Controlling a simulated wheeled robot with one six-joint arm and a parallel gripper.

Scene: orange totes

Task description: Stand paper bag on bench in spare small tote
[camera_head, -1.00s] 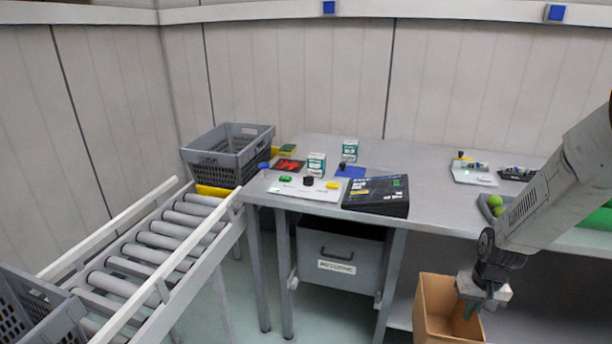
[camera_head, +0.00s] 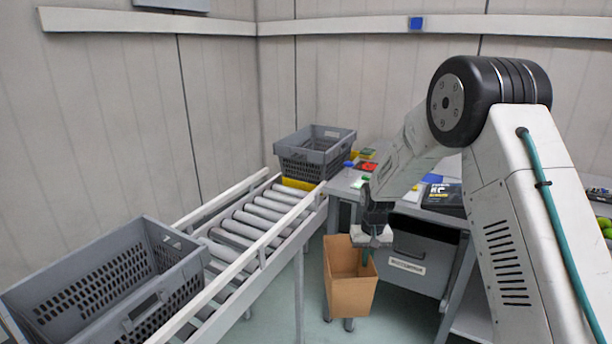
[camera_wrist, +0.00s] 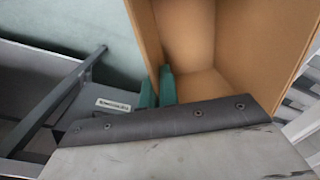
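A brown open-topped paper bag (camera_head: 352,297) hangs upright below my gripper (camera_head: 366,258), in front of the bench and above the floor. In the wrist view the green fingers of my gripper (camera_wrist: 157,90) pinch one wall of the bag (camera_wrist: 235,40) at its rim. The bag looks empty inside. A grey slatted tote (camera_head: 105,285) stands at the near left on the roller conveyor, its visible inside empty. Another grey tote (camera_head: 316,152) stands at the conveyor's far end. I cannot tell which is the spare small one.
The roller conveyor (camera_head: 262,212) with pale side rails runs between the totes. The bench (camera_head: 343,184) carries small boxes and a black box (camera_head: 443,197), partly behind my arm. A grey drawer (camera_head: 412,262) sits under it. Floor is clear between conveyor and bench.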

